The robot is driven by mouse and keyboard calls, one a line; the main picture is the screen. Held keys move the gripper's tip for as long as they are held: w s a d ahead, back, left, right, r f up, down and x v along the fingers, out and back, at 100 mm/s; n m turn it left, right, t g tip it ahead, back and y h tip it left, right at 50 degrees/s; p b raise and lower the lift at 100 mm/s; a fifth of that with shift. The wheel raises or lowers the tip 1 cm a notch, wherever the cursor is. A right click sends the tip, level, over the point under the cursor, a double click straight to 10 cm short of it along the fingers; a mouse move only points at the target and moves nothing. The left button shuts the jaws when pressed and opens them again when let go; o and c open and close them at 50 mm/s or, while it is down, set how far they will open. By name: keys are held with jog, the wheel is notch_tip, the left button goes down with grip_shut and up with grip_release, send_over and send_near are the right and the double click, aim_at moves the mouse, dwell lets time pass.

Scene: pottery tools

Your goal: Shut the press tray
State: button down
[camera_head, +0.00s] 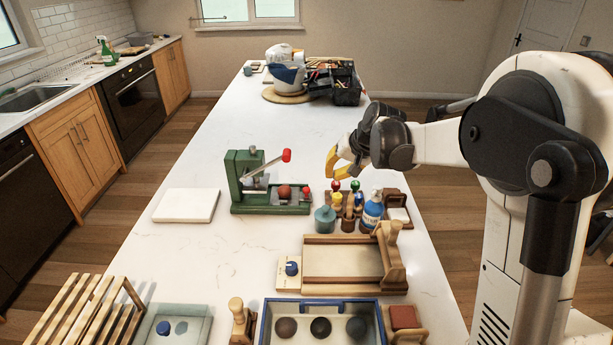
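The green press (246,180) stands on the white counter, with a raised lever ending in a red grip (286,155). Its tray (292,206) sticks out to the right of the press frame. A reddish-brown ball (284,191) sits in the tray. A red knob (307,189) is at the tray's right end. My gripper (336,163) has yellow fingertips and hangs above and to the right of the tray, apart from it. Its fingers look spread and hold nothing visible.
A rack of small tools and bottles (347,221) stands just right of the tray, below my gripper. A white slab (187,205) lies left of the press. A wooden slab roller (343,264) and a blue-rimmed tray (321,303) are nearer. The counter behind the press is clear.

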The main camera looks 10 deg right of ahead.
aim_at(285, 190)
jog(key=shift+y, duration=0.3)
jog(key=b+x, duration=0.1)
jog(key=x, duration=0.3)
jog(key=w+d+x, duration=0.1)
jog(key=x, duration=0.4)
jog(key=b+x, duration=0.1)
jog(key=x, duration=0.3)
jog(key=shift+w+d+f+b, duration=0.1)
jog(key=shift+w+b, duration=0.25)
jog(key=shift+w, duration=0.05)
jog(key=a, duration=0.3)
jog(key=w+a, duration=0.1)
jog(key=a, duration=0.2)
jog(key=w+a, duration=0.1)
jog(key=a, duration=0.2)
jog(key=shift+a, duration=0.2)
jog(key=shift+s, duration=0.1)
